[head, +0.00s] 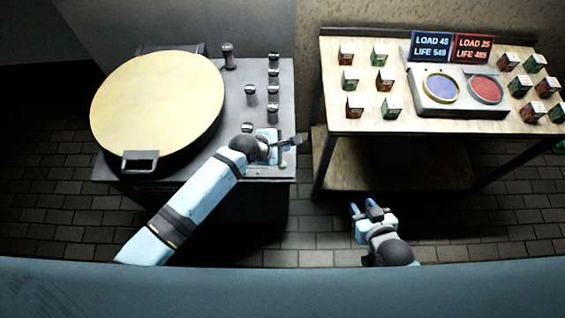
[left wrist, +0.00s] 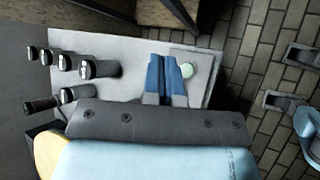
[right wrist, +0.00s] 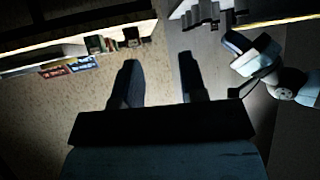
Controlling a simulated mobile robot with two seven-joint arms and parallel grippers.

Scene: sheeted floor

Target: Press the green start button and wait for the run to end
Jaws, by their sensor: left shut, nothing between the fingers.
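A pale green button (left wrist: 187,70) sits on a small plate at the end of the grey machine's panel (left wrist: 120,50). In the head view the green button (head: 283,164) is small, near the machine's front right corner. My left gripper (left wrist: 164,60) is shut and empty, its blue fingers together just beside the button. I cannot tell whether a finger touches it. In the head view the left gripper (head: 273,148) is over this corner, its fingertips partly hidden. My right gripper (head: 365,206) is open and empty, over the floor in front of the table; its fingers (right wrist: 160,75) are apart.
The machine has a large round cream lid (head: 155,105) with a handle (head: 140,161) and several dark knobbed posts (head: 250,95). A wooden table (head: 345,125) at right holds small red and green boxes, a two-disc device (head: 460,95) and blue and red LOAD/LIFE signs (head: 452,47).

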